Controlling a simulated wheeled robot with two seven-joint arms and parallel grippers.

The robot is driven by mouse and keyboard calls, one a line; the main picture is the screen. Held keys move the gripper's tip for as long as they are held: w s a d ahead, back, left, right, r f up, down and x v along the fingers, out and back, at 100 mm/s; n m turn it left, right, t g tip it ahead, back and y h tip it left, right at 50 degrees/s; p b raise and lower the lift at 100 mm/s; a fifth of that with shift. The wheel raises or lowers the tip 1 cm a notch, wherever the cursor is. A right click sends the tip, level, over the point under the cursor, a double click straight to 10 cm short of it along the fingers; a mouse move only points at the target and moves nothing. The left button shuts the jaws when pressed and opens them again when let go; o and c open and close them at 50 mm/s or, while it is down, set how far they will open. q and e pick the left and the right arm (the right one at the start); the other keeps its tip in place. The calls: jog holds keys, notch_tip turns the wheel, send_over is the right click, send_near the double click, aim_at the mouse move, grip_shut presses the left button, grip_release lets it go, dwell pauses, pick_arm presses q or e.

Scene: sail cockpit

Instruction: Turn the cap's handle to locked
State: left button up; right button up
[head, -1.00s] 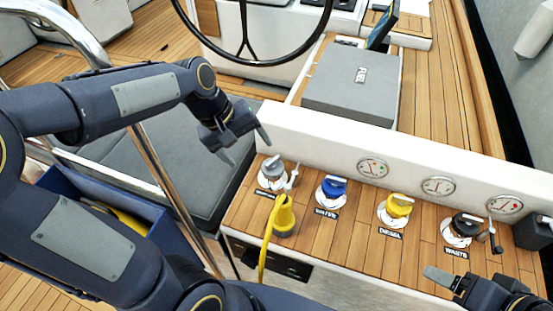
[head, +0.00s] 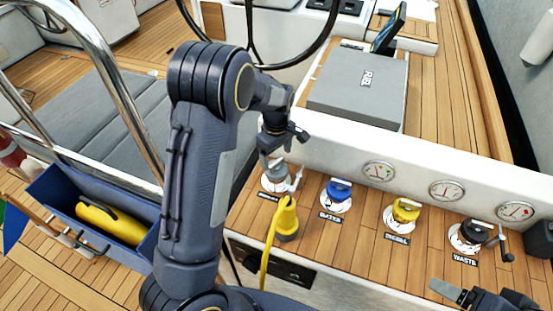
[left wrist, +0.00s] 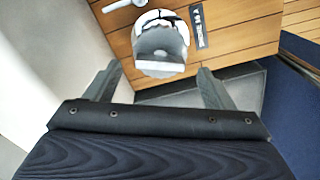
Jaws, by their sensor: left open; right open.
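A grey cap with a raised handle (head: 276,176) sits on a white round flange at the left end of the wooden console. It also shows in the left wrist view (left wrist: 160,45), beyond and roughly between my fingers. My left gripper (head: 284,146) is open and hangs just above and behind this cap; I see no contact. Its fingers show apart and empty in the left wrist view (left wrist: 158,82). A blue cap (head: 339,189), a yellow cap (head: 405,209) and a black cap (head: 472,232) stand along the row. My right gripper (head: 448,291) is open at the lower right, partly cut off.
A yellow nozzle with hose (head: 287,216) stands in front of the grey cap. A small white lever (head: 297,180) is beside that cap. Round gauges (head: 378,171) line the white wall behind. A grey box (head: 360,88) lies beyond it. A blue bin (head: 60,200) is at left.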

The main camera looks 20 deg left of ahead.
aim_at(276, 165)
pick_arm(q)
jog(key=shift+f, duration=1.3)
jog(key=c, duration=1)
